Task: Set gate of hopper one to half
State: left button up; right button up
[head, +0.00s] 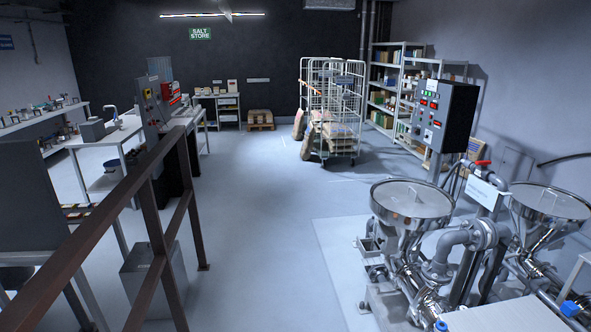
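Two steel hoppers with round lids stand at the right: a nearer-left hopper (411,203) and a hopper at the right edge (552,206). I cannot read which is number one. Below them are shiny pipes and machinery (408,280). A blue knob (441,325) shows at the bottom below the left hopper, and another blue knob (570,308) below the right one. A red handle (482,163) sits on piping behind. I cannot make out a gate or its setting. Neither of my grippers is in view.
A grey control box (446,116) with lit buttons stands behind the hoppers. A brown railing (150,205) runs along the left, with a grey bin (150,275) beyond it. A wire cage trolley (332,105) and shelves (395,75) are at the back. The middle floor is clear.

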aim_at(362, 247)
jog(key=i, duration=3.8)
jog(key=z, duration=1.15)
